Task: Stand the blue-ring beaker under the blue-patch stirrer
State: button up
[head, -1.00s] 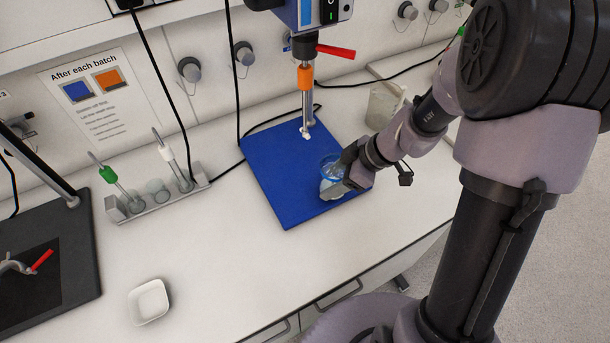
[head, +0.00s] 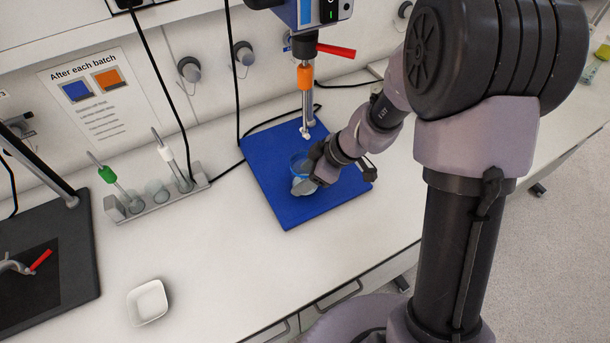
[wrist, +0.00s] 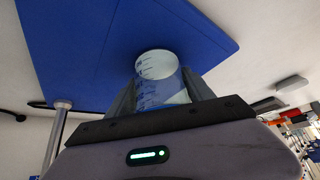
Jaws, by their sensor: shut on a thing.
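The stirrer (head: 305,14) at the top of the head view has a blue patch on its body, a red lever and an orange band on its shaft. Its white-tipped paddle (head: 306,133) hangs over the blue mat (head: 275,195). The beaker (head: 301,187), clear with a blue rim ring, is over the mat, just below the paddle in the picture. My gripper (head: 313,172) is shut on its side and hides part of it. The wrist view shows the beaker (wrist: 161,80) between both jaws. I cannot tell whether it touches the mat.
A rack (head: 155,200) with green- and white-marked rods stands left of the mat. A small white dish (head: 148,301) sits at the front left, and a dark stand base (head: 60,265) at far left. Cables run behind the mat. The bench between dish and mat is clear.

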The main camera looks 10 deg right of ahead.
jog(key=shift+f+b, duration=0.15)
jog(key=shift+b, duration=0.15)
jog(key=o, duration=1.7)
jog(key=shift+r+p, duration=0.25)
jog(key=shift+p, duration=0.15)
jog(key=p+v, duration=0.3)
jog(key=v, duration=0.8)
jog(key=s+a+r+m+t+h, duration=0.1)
jog(key=s+a+r+m+h, duration=0.1)
jog(key=s+r+m, duration=0.8)
jog(key=s+d+r+m+t+h, duration=0.2)
jog(key=s+r+m, duration=0.3)
jog(key=s+m, duration=0.3)
notch_tip(320, 180, down, 5)
jog(key=b, duration=0.5)
jog(key=shift+s+a+f, duration=0.1)
